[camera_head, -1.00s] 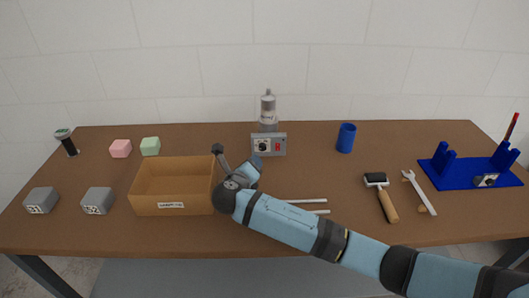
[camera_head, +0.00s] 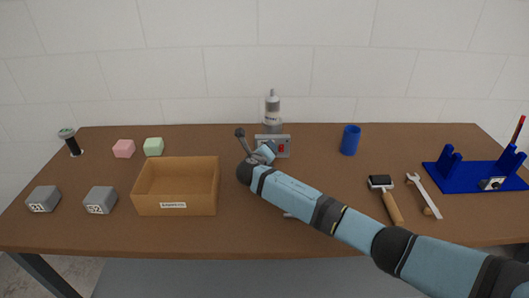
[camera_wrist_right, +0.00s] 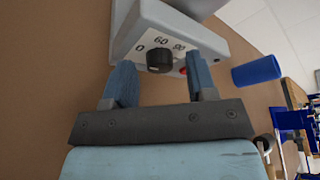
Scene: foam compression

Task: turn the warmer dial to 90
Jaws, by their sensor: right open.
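The warmer (camera_head: 286,140) is a grey box with a clear bottle on it, at the back middle of the table. Its front shows in the right wrist view (camera_wrist_right: 145,18), with the marks 0, 60 and 90 above a black dial (camera_wrist_right: 159,60). I cannot tell which mark the dial points at. My right gripper (camera_wrist_right: 158,68) is open, with one blue finger on each side of the dial in the picture. I cannot tell if they touch it. In the head view the right gripper (camera_head: 267,149) hides the dial. My left gripper is not in view.
A red button (camera_head: 281,149) is on the warmer's front, close to the right finger. A blue cup (camera_head: 350,140) stands to the right. An open tan box (camera_head: 175,198) is at the left.

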